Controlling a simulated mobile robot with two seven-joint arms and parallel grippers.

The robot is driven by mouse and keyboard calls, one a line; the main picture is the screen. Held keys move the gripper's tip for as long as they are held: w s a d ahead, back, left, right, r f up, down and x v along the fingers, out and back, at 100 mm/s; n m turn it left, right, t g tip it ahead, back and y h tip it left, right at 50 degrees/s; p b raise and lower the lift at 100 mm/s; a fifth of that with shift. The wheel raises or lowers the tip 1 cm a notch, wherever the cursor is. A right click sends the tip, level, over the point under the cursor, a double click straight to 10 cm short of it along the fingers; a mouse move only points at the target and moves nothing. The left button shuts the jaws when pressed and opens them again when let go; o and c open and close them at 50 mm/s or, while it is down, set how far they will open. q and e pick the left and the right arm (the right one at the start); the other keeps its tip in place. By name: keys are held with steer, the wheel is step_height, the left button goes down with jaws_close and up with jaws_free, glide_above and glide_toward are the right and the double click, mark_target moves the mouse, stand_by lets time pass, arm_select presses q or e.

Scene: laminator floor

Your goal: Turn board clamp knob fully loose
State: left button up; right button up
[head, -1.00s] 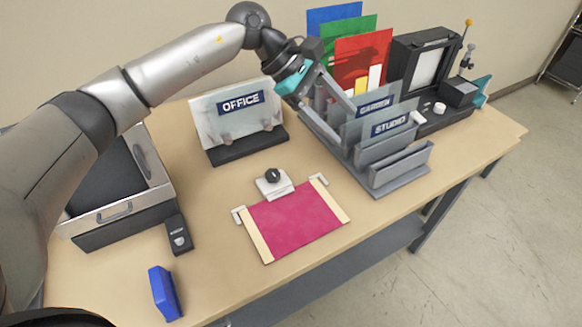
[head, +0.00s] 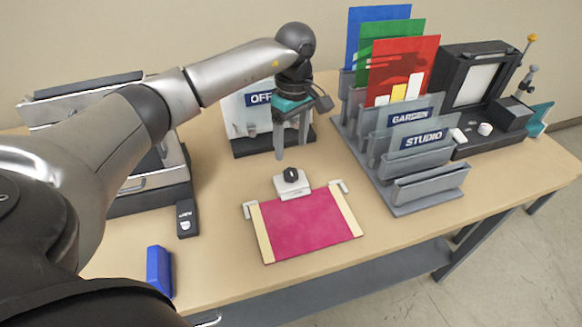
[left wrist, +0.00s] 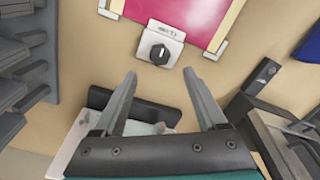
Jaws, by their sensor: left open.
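The board clamp knob (head: 291,174) is a small black knob on a white clamp block (head: 292,189) at the back edge of the magenta board (head: 308,222). In the left wrist view the knob (left wrist: 159,54) shows a pale pointer line, and the board (left wrist: 195,18) lies beyond it. My left gripper (head: 290,152) points down above and just behind the knob, apart from it. Its two fingers (left wrist: 160,82) are spread with nothing between them. My right gripper is not in view.
The OFFICE sign holder (head: 239,147) stands close behind my left gripper. A grey rack (head: 432,190) with GARDEN and STUDIO signs is to the right. A blue block (head: 160,270) and a black-framed machine (head: 150,205) are at left. Table in front of the board is clear.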

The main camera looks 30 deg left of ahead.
mark_target(290, 172)
arm_select(q)
step_height(290, 172, down, 8)
steer(key=shift+s, duration=0.15)
stand_by(0.3)
jaws_close()
stand_by(0.4)
